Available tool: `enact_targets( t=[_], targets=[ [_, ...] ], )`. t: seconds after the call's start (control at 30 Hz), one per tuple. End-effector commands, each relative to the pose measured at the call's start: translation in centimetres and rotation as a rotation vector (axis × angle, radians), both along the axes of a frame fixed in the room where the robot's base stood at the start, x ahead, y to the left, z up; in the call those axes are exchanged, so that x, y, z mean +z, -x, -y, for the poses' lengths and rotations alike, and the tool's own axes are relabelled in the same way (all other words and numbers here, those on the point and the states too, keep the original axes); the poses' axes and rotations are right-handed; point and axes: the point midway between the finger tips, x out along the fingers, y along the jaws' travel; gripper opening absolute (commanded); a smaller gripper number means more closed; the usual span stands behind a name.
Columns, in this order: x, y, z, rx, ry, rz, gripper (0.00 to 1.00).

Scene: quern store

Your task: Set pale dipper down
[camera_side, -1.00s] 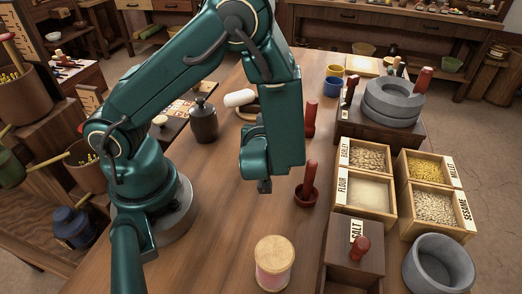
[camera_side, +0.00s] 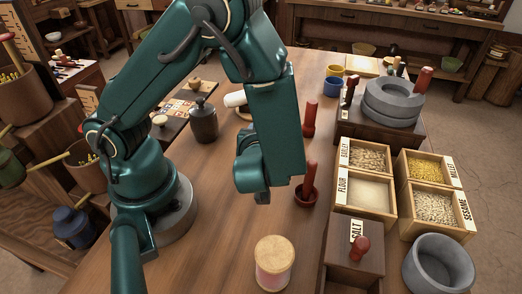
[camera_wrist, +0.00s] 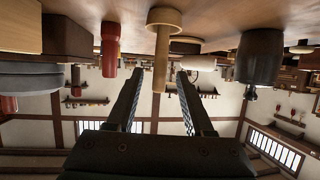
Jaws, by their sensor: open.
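The pale dipper (camera_wrist: 161,52) shows in the wrist view as a light wooden cup with a straight handle. Its cup is against the table, which appears at the top of this upside-down view. The handle points away from the table, and its end shows between my two fingers with space on both sides. My gripper (camera_wrist: 161,74) is open. In the side view my gripper (camera_side: 262,196) is low over the middle of the table, mostly hidden by my own wrist. I cannot make out the pale dipper there; my arm blocks that area.
A red dipper (camera_side: 305,197) stands upright right of my wrist, with another red-handled piece (camera_side: 309,118) behind. Grain boxes (camera_side: 365,192) and a salt box (camera_side: 352,260) line the right. A lidded jar (camera_side: 273,263) stands in front, a dark jar (camera_side: 204,122) behind left.

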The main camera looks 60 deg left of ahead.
Motion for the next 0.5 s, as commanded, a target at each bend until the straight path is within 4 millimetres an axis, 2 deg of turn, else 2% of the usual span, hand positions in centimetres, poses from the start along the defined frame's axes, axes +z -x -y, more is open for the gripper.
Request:
enact_targets(
  t=[0.1, 0.27, 0.37, 0.5],
  targets=[
    [0.7, 0.9, 1.5, -0.005, 0.004, 0.002, 0.52],
    [1.3, 1.8, 2.6, -0.003, 0.003, 0.003, 0.52],
    [1.6, 2.3, 2.7, 0.009, 0.002, -0.016, 0.52],
    [2.1, 3.7, 1.5, 0.065, 0.012, -0.139, 0.52]
  ],
)
